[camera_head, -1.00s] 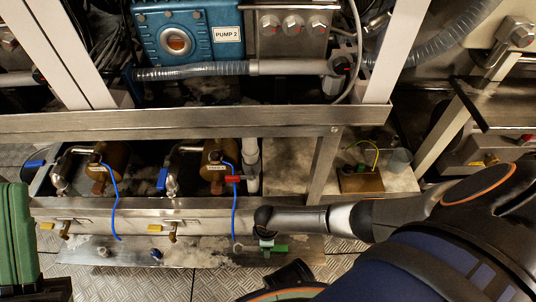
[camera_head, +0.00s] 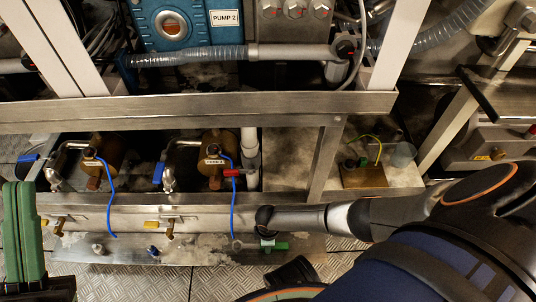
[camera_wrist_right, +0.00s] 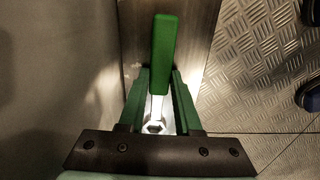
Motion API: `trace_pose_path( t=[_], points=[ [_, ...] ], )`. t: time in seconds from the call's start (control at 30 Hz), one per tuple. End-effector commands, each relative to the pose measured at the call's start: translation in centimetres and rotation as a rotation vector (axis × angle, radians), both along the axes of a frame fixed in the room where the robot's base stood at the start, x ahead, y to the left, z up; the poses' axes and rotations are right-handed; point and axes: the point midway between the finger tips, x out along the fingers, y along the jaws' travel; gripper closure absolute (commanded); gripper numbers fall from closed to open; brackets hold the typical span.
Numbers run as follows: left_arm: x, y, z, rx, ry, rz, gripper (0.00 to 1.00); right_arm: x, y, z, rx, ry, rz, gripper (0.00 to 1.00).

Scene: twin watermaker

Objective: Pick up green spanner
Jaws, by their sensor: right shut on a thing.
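The green spanner has a bright green handle (camera_wrist_right: 164,52) and a metal shank with a ring end (camera_wrist_right: 155,127) in the right wrist view. My right gripper (camera_wrist_right: 160,85) has its green fingers on either side of the shank and is shut on it. In the head view the green handle (camera_head: 281,246) shows just right of my right gripper (camera_head: 266,243), low over the metal ledge. Whether the spanner touches the ledge is unclear. My left gripper (camera_head: 23,235) is at the lower left edge, apart from everything; its jaw opening cannot be made out.
The metal ledge (camera_head: 190,252) carries small fittings. Behind it stand a tray with brass filter housings (camera_head: 215,160), blue hoses (camera_head: 231,195) and valves. A metal frame beam (camera_head: 200,110) crosses above. Ribbed floor plate (camera_head: 140,282) lies in front.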

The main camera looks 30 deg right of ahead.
Motion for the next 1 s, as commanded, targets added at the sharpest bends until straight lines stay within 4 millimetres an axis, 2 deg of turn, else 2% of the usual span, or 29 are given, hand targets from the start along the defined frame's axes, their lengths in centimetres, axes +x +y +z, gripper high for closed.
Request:
trace_pose_path(
  t=[0.03, 0.13, 1.0],
  points=[
    [0.0, 0.02, -0.02, 0.001, 0.0, 0.0, 1.0, -0.02, -0.03, -0.01, -0.001, 0.001, 0.0, 0.91],
    [-0.01, 0.03, -0.04, 0.004, 0.0, 0.0, 1.0, -0.02, -0.03, -0.02, -0.001, 0.001, 0.0, 1.0],
    [-0.03, -0.01, -0.07, 0.006, 0.0, -0.001, 1.0, -0.05, -0.09, -0.04, -0.002, 0.001, 0.0, 1.0]
  ],
)
